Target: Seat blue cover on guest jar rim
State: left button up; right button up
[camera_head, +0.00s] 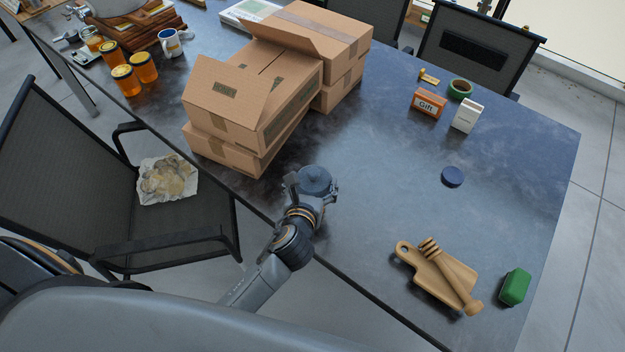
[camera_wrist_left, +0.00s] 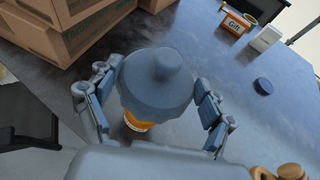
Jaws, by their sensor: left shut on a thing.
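The blue cover (camera_head: 315,179) is a dusty blue round cap with a knob on top and a flared, wavy edge. It also shows large in the left wrist view (camera_wrist_left: 157,85). My left gripper (camera_head: 313,194) is shut on it, with a finger on either side, near the table's front edge. Below the cover, part of an orange jar (camera_wrist_left: 138,124) with a pale label shows in the left wrist view. The jar's rim is hidden under the cover, so I cannot tell whether they touch. My right gripper is not in view.
Cardboard boxes (camera_head: 235,115) stand close behind on the left. A flat dark blue disc (camera_head: 452,176), a Gift box (camera_head: 428,103) and a white box (camera_head: 467,115) lie to the right. A wooden board (camera_head: 436,278) and a green block (camera_head: 514,287) are at the front right. The table's middle is clear.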

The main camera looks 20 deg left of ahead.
pick_arm(q)
jog(key=shift+r+p, duration=0.15)
jog(key=shift+p, duration=0.3)
jog(key=shift+f+b, duration=0.35)
jog(key=shift+f, duration=0.2)
jog(key=shift+f+b, duration=0.65)
jog(key=shift+f, duration=0.9)
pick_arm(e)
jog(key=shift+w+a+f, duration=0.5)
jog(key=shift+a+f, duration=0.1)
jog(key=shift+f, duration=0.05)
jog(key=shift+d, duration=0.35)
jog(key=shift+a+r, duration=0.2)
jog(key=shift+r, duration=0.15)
pick_arm(q)
jog(key=shift+p, duration=0.5)
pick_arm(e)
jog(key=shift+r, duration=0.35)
pick_arm(q)
jog(key=shift+f, duration=0.1)
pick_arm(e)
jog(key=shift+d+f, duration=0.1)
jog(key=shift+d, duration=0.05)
